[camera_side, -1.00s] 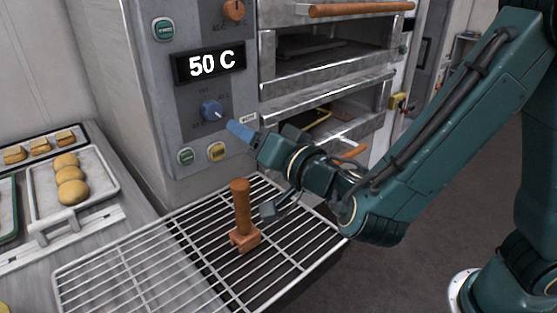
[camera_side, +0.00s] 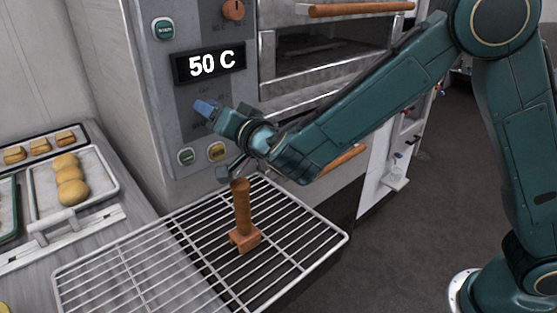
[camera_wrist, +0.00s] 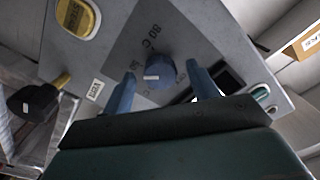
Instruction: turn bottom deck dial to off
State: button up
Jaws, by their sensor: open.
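The blue dial (camera_wrist: 160,73), the lower dial on the grey oven panel (camera_side: 151,100), shows in the wrist view between my two blue fingers. A short white mark is on its face, with temperature figures printed around it; I cannot tell which setting it points to. My gripper (camera_wrist: 161,72) is open, one finger on each side of the dial, and I see no clear contact.
The display (camera_side: 209,64) reads 50 C, with an orange dial (camera_side: 233,9) above. A wire rack (camera_side: 120,263) with a brown wooden-handled tool (camera_side: 242,210) lies underneath. A tray of buns (camera_side: 42,205) is left.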

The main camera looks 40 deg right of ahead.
jog(key=shift+w, duration=0.65)
jog(key=c, duration=1)
jog(key=shift+n, duration=0.3)
jog(key=shift+n, duration=0.5)
